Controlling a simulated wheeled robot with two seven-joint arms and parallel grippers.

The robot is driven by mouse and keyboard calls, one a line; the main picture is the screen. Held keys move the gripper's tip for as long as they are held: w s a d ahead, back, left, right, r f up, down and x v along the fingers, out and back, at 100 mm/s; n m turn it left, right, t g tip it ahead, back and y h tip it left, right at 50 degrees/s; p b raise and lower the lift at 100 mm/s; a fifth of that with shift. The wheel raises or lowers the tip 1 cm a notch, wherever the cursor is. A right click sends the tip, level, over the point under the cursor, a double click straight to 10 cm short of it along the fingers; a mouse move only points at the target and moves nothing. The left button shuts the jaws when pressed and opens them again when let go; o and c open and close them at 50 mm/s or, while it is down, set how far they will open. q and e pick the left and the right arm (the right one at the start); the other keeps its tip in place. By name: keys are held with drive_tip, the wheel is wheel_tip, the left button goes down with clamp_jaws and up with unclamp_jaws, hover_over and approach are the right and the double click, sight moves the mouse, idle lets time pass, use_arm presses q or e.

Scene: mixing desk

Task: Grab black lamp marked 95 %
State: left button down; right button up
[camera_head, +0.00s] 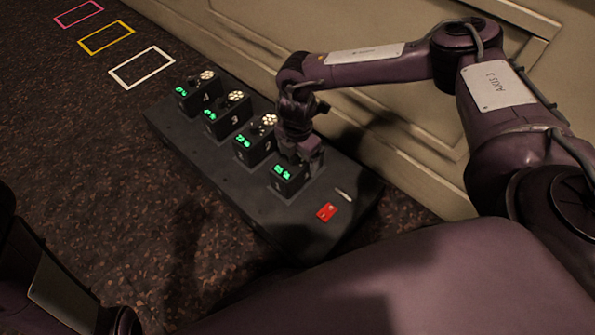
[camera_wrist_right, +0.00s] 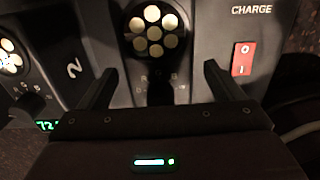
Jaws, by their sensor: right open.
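Several black lamps with round light clusters and green displays stand in a row on a dark charging block. The nearest lamp (camera_head: 286,178) has a display that looks like 95 %, though small and blurred. My right gripper (camera_head: 302,152) is over this lamp and hides its top. In the right wrist view, the lamp's lit head (camera_wrist_right: 154,28) shows ahead, between the open fingers of the gripper (camera_wrist_right: 160,74). I cannot tell whether the fingers touch it. Only part of my left arm shows at the lower left of the head view; its gripper is not visible.
The charging block (camera_head: 240,205) has a red switch (camera_head: 326,211) at its near end. A neighbouring lamp (camera_head: 254,144) stands close by. Pink, yellow and white outlined rectangles (camera_head: 141,67) lie flat at the upper left. A panelled wall (camera_head: 380,140) runs behind the block.

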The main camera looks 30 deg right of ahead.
wheel_tip(320, 180, down, 3)
drive_tip(key=shift+f+b, duration=0.1)
drive_tip(key=shift+b, duration=0.65)
drive_tip(key=shift+w+r, duration=0.1)
drive_tip(key=shift+r, duration=0.1)
drive_tip(key=c, duration=1.8)
